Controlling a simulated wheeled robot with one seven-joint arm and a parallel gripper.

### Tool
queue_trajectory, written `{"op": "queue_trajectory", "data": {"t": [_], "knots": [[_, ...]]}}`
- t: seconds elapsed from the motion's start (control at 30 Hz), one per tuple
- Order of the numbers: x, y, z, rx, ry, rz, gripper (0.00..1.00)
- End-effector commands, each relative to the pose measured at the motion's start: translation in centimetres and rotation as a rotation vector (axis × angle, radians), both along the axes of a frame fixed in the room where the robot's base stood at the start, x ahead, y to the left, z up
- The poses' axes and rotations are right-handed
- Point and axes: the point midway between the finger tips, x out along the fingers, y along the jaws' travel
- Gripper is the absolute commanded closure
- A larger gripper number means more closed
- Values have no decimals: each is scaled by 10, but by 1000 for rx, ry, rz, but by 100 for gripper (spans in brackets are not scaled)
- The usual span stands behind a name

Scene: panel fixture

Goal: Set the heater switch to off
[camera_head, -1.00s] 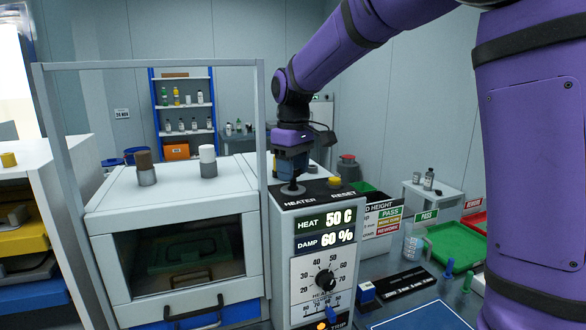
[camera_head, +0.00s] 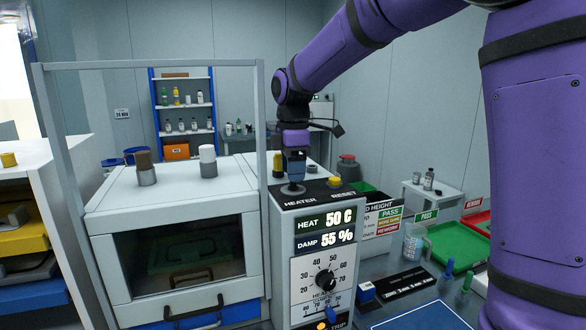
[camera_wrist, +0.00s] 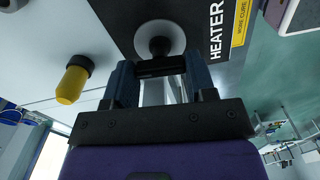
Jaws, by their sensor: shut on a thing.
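The heater switch (camera_wrist: 160,44) has a black handle on a round pale disc, beside the HEATER label on the dark panel top. In the head view its disc (camera_head: 291,190) shows beneath my gripper (camera_head: 295,180), which points straight down. In the wrist view, my gripper (camera_wrist: 161,77) has one finger on each side of the switch's black handle and is shut on it. The fingers hide part of the handle in the head view. The panel displays (camera_head: 324,232) read HEAT 50 C and DAMP 55 %.
A yellow RESET button (camera_head: 334,181) stands right of the switch. A dial (camera_head: 326,280) is on the panel front. A white oven-like cabinet (camera_head: 180,225) with two knobs on top stands to the left, under an upright frame. A green tray (camera_head: 455,246) lies to the right.

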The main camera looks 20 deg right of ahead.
Motion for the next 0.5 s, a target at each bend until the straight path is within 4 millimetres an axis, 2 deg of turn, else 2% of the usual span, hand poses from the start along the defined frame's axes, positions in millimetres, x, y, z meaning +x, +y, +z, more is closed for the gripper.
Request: {"op": "queue_trajectory", "data": {"t": [0.2, 0.5], "knots": [[1, 0, 1, 0, -3, 88, 73], [1, 0, 1, 0, -3, 129, 72]]}}
